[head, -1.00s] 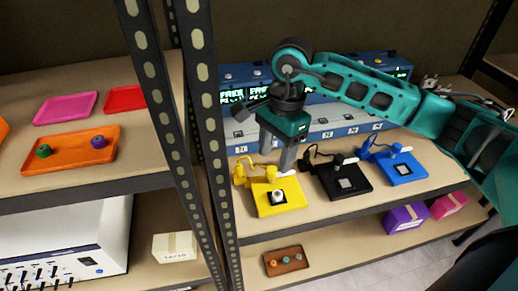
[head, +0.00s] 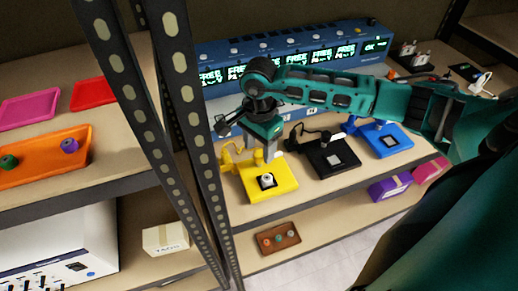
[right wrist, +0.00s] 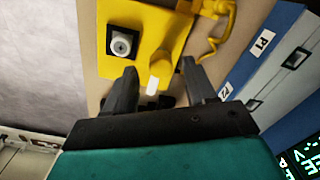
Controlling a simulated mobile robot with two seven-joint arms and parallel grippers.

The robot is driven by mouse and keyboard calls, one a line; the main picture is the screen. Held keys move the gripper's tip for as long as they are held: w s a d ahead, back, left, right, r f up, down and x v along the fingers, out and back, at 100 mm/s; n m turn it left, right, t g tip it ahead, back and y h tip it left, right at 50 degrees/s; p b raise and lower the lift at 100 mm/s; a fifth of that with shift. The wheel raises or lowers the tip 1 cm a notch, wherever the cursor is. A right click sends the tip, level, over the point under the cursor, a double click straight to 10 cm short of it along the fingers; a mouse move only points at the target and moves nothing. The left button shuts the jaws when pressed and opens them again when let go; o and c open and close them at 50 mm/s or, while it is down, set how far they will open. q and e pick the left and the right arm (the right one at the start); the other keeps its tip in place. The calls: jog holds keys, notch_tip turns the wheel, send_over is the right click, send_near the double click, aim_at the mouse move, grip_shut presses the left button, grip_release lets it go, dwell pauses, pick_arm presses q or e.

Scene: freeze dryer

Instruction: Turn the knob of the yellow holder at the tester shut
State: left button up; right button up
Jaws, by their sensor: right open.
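The yellow holder (head: 284,182) stands on the shelf in front of the blue tester (head: 290,55). A small round grey-white part (head: 267,180) sits in its black socket. In the right wrist view the holder's yellow plate (right wrist: 151,16) and the round part (right wrist: 121,44) show at the top. The yellow knob (right wrist: 160,68) with a white tip stands between the two fingers there, with gaps on both sides. My right gripper (head: 264,156) points down over the back of the holder, open. In the head view its fingers largely hide the knob. My left gripper is not in view.
A black holder (head: 345,168) and a blue holder (head: 398,143) stand to the right. A shelf upright (head: 185,95) rises close on the left. Orange tray (head: 35,168) lies on the left shelf. A brown tray (head: 290,245) and a purple box (head: 388,188) are on the lower shelf.

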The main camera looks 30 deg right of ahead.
jog(key=shift+f, duration=0.75)
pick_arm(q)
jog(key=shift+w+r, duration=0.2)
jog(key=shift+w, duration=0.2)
pick_arm(e)
jog(key=shift+f, duration=0.1)
jog(key=shift+c, duration=0.2)
grip_shut()
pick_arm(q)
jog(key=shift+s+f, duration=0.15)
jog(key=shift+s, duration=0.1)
